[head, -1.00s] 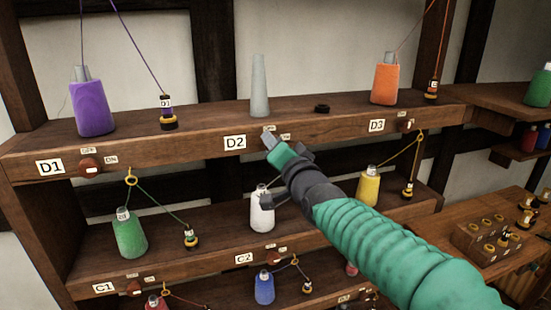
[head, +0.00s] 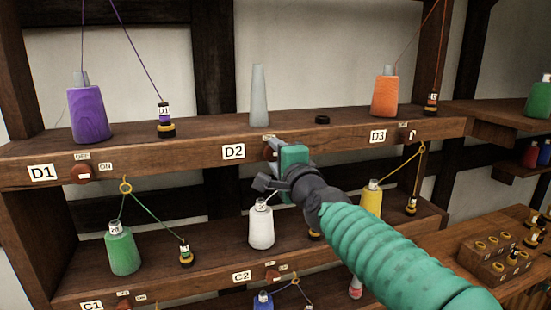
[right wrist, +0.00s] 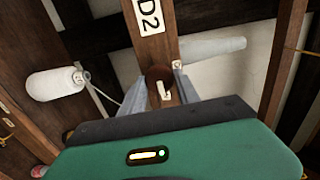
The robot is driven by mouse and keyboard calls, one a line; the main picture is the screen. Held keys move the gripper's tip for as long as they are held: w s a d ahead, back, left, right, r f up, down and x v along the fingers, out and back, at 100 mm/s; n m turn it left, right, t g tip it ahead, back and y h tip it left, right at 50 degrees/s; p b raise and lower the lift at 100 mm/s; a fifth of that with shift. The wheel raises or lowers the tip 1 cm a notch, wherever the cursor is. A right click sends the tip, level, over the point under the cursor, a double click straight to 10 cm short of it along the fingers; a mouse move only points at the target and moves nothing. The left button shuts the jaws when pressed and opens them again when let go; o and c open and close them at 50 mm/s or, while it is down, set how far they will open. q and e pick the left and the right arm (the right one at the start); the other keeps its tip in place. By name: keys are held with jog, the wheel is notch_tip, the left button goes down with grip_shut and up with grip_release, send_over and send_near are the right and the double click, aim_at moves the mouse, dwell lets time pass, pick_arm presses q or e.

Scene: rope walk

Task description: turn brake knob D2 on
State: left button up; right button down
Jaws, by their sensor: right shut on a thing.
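The D2 label (head: 233,152) is on the front edge of the top shelf. Just right of it, the reddish-brown brake knob D2 (head: 270,153) is partly hidden by my right gripper (head: 277,150). In the right wrist view the round knob (right wrist: 158,76) sits between the two grey fingers of my right gripper (right wrist: 157,80), which is shut on it. Small white tags lie close around the knob, partly covered by the fingers. I cannot tell which way the knob is turned. My left gripper is not in view.
Purple (head: 88,115) and orange (head: 386,97) spools stand either side. A white spool (head: 262,228) stands on the shelf below, close to my gripper.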

jog(key=shift+f, duration=0.1)
dwell(0.4)
jog(key=c, duration=1.3)
grip_release()
jog(key=o, duration=0.4)
jog(key=shift+w, duration=0.2)
jog(key=shift+c, duration=0.2)
jog(key=shift+s, duration=0.1)
jog(key=b+v, duration=0.9)
jog(key=v, duration=0.7)
jog(key=shift+s+d, duration=0.15)
jog(key=shift+s, duration=0.15)
